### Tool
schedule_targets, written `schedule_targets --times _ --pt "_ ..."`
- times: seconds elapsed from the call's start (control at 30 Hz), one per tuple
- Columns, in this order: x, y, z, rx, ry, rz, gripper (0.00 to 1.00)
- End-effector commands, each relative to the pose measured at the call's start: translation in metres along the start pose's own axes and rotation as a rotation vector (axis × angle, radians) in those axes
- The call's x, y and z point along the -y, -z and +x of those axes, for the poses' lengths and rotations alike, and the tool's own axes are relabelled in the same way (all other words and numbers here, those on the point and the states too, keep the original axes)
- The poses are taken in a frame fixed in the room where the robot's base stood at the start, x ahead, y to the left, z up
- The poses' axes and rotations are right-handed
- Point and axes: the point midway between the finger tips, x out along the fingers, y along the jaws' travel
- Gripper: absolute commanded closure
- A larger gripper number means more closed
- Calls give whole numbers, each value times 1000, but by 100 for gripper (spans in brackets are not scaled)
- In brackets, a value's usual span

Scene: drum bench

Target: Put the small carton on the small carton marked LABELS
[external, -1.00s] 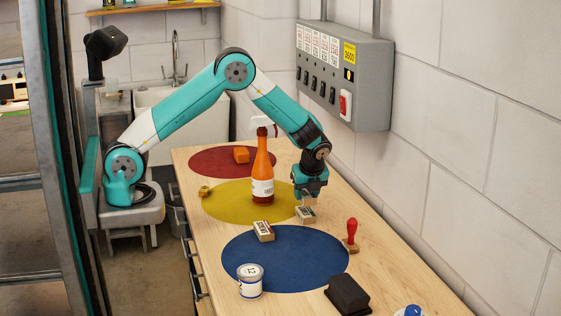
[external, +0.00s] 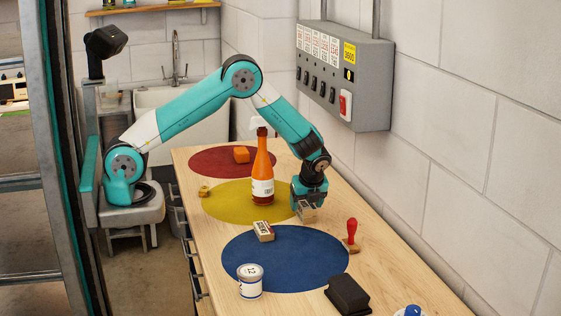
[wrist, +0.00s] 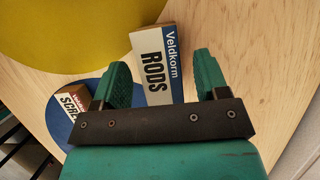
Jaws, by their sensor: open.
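A small white, blue and tan carton marked RODS (wrist: 152,66) lies at the right edge of the yellow disc in the external view (external: 307,214). My gripper (external: 308,203) is right over it, pointing down. In the wrist view my open gripper (wrist: 162,70) has one finger on each side of this carton; I cannot tell whether they touch it. A second small carton (external: 263,230) lies at the far edge of the blue disc. In the wrist view this second carton (wrist: 70,103) shows part of a word starting SCRE. I can read LABELS on neither carton.
An orange spray bottle (external: 263,175) stands close left of my gripper on the yellow disc (external: 225,203). A red-handled stamp (external: 351,235), a tin (external: 249,281) and a black block (external: 347,295) stand nearer the camera. The blue disc (external: 285,265) is mostly clear.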

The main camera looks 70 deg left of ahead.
Motion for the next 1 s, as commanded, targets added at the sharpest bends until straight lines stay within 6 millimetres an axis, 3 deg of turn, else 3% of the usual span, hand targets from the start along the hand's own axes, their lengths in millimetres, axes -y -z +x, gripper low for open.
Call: schedule_targets --times 0.17,0.5,0.73,0.87,0.97,1.0 --pt "1 1 -23 -1 5 1 32" --pt "1 0 -96 -1 5 1 32" --pt "-2 -4 -121 0 2 -19 32" --pt "-23 -38 -136 -6 0 -220 32" --pt "-65 -85 -150 -13 -4 -549 32" --pt "-88 -105 -156 -15 -6 -710 32"
